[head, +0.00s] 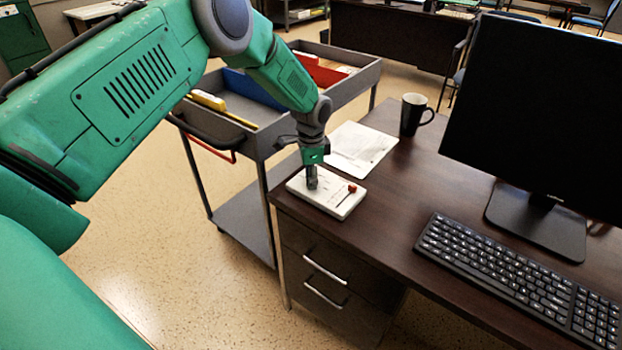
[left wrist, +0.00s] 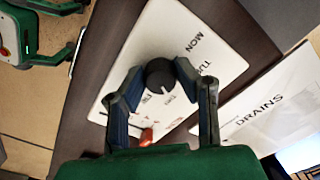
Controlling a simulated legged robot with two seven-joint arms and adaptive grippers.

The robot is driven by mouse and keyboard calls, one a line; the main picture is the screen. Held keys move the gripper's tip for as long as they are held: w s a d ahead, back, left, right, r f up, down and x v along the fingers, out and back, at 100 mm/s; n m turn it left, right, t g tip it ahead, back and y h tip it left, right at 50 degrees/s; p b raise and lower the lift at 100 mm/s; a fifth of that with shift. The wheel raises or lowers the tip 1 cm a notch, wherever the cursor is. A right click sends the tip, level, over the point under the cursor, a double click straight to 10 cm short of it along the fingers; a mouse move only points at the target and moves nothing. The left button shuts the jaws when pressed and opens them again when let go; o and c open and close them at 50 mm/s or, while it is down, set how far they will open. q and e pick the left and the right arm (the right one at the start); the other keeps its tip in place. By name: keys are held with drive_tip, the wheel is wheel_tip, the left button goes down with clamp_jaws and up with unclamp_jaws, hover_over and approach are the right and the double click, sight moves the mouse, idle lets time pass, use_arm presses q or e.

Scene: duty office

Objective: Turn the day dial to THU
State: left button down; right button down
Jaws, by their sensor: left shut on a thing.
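The day dial's white board (head: 340,204) lies on the near left corner of the dark desk. In the left wrist view its round black knob (left wrist: 159,74) carries a pale pointer line. MON and TUE show on the board (left wrist: 150,32) at the upper right; the smaller marks by the knob are too blurred to read surely. My left gripper (head: 312,184) reaches down onto the board. In the left wrist view its two fingers (left wrist: 160,78) are closed on opposite sides of the knob. My right gripper is in neither view.
A small red piece (head: 352,188) stands on the board close to the gripper. A printed sheet (head: 360,150), a black mug (head: 412,115), a keyboard (head: 520,275) and a monitor (head: 560,110) are on the desk. A grey cart (head: 262,142) stands beside the desk at the left.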

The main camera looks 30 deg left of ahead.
use_arm(q)
drive_tip(key=shift+s+d+f+m, duration=0.15)
drive_tip(key=shift+f+m, duration=0.05)
drive_tip(key=shift+m, duration=0.6)
drive_tip(key=c, duration=1.2)
unclamp_jaws()
drive_tip(key=shift+r, duration=0.1)
drive_tip(key=shift+r, duration=0.25)
wheel_tip(320, 180, up, 11)
drive_tip(key=shift+r, duration=0.1)
